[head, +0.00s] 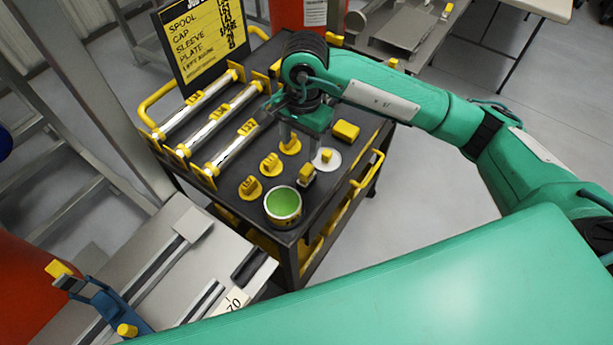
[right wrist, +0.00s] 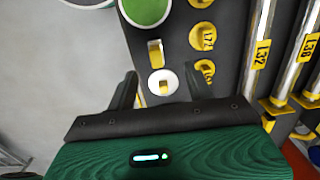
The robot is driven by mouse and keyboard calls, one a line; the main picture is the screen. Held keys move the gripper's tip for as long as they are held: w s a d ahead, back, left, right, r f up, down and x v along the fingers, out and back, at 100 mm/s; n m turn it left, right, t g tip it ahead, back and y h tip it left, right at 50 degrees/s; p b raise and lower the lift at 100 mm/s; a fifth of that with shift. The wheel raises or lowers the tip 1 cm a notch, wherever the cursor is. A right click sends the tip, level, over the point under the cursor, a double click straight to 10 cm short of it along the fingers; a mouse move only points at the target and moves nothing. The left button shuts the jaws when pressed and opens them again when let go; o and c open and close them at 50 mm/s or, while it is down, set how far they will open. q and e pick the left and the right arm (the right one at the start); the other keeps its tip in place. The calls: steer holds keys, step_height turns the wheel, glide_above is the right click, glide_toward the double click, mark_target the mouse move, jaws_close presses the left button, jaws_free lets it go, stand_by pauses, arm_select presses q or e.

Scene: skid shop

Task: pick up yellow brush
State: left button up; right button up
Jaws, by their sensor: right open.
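My right gripper (head: 301,140) points down over the cart, open and empty. In the right wrist view its fingers (right wrist: 161,88) stand apart, with a white disc (right wrist: 164,83) with a yellow knob seen between them. My left gripper is not in view.
The can (head: 283,206) stands near the cart's front corner. Several round yellow caps (head: 250,187) lie nearby. Silver spools (head: 231,147) and a sign (head: 200,38) stand at left. A yellow handle (head: 368,168) edges the cart.

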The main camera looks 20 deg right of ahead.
mark_target(306, 168)
steer(key=shift+h, duration=0.4)
steer(key=f, duration=0.2)
steer(key=d+f+p, duration=0.1)
steer(key=f, duration=0.5)
steer(key=shift+w+d+f+p, duration=0.1)
steer(key=shift+w+d+p, duration=0.1)
steer(key=shift+w+p, duration=0.1)
steer(key=shift+s+f+p, duration=0.15)
steer(key=shift+f+p, duration=0.2)
steer(key=shift+f, duration=0.15)
step_height(306, 168, down, 3)
steer(key=shift+s+d+f+p, duration=0.1)
steer(key=shift+f+p, duration=0.05)
steer(key=shift+p, duration=0.45)
steer(key=shift+f, duration=0.5)
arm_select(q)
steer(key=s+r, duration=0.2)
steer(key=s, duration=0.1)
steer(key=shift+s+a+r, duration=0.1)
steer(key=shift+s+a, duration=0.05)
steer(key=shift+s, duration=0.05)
arm_select(e)
steer(key=c, duration=0.9)
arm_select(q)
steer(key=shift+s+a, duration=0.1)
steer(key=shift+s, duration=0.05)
arm_select(e)
steer(key=shift+c, duration=0.9)
